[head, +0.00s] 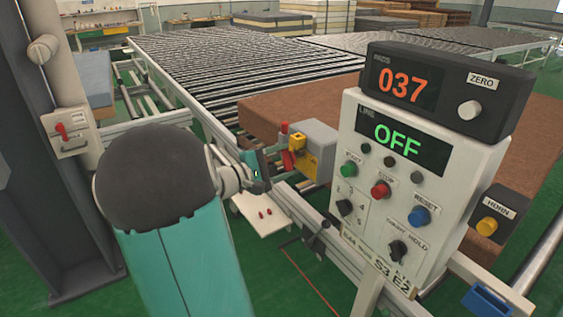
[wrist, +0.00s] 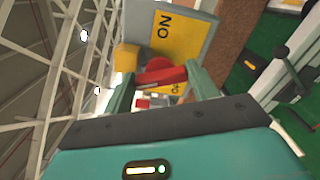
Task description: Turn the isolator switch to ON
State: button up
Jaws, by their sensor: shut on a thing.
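The isolator switch is a grey box (head: 318,142) with a yellow face plate (head: 307,160), beside the roller conveyor in the head view. In the wrist view its yellow plate (wrist: 171,45) shows ON at the top and a partly hidden OFF lower down. Its red handle (wrist: 161,75) lies crosswise between the fingers, slightly tilted, and is partly hidden in the head view (head: 287,160). My gripper (wrist: 163,78) is shut on the red handle; in the head view its teal end (head: 262,164) meets the switch from the left. The LINE display (head: 398,138) reads OFF.
A white control panel (head: 440,190) with buttons and knobs stands close at right, under a counter (head: 450,85) reading 037. A brown mattress (head: 285,108) lies behind the switch on the roller conveyor (head: 220,65). Another red lever (head: 61,130) is on the left column.

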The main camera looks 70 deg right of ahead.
jog(key=m, duration=0.4)
jog(key=shift+w+m, duration=0.1)
jog(key=shift+m, duration=0.3)
dwell(0.4)
jog(key=o, duration=1)
jog(key=shift+a, duration=0.1)
jog(key=v, duration=1.3)
jog(key=shift+w+a, duration=0.2)
jog(key=shift+w, duration=0.05)
